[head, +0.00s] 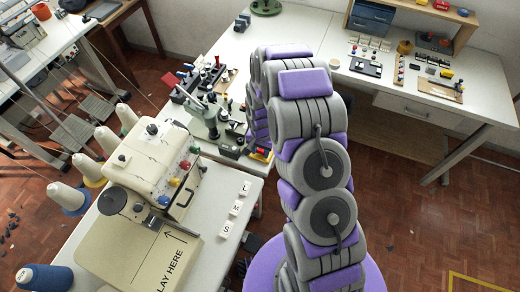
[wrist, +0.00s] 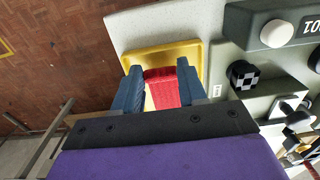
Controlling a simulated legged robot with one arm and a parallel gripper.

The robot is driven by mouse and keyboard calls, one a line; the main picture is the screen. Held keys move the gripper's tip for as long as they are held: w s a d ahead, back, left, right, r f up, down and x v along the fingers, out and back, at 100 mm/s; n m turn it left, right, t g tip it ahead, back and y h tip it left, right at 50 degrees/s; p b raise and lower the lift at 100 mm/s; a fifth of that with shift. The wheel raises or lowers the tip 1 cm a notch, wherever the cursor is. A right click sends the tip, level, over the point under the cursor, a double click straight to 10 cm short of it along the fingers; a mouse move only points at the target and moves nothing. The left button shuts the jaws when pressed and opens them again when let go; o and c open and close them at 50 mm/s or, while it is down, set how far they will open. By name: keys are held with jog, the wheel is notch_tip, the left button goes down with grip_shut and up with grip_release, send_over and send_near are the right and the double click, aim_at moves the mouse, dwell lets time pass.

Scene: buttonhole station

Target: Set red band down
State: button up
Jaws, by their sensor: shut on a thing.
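In the wrist view, my gripper (wrist: 160,68) is shut on the red band (wrist: 161,88), which sits between the two blue fingers. The band and fingertips are over a shallow yellow tray (wrist: 190,48) at the edge of a pale table. I cannot tell whether the band touches the tray floor.
In the wrist view, a dark grey-green machine (wrist: 275,22) with a white knob and a checkered black knob (wrist: 242,74) stand right of the tray. Tiled floor (wrist: 60,50) lies left. The head view shows a cream sewing machine (head: 150,160) and a white workbench (head: 390,75).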

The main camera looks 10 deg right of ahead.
jog(key=shift+f, duration=0.3)
jog(key=shift+a+f, duration=0.1)
jog(key=shift+a, duration=0.3)
jog(key=o, duration=0.9)
jog(key=shift+a, duration=0.1)
jog(key=shift+o, duration=1)
jog(key=shift+d, duration=0.3)
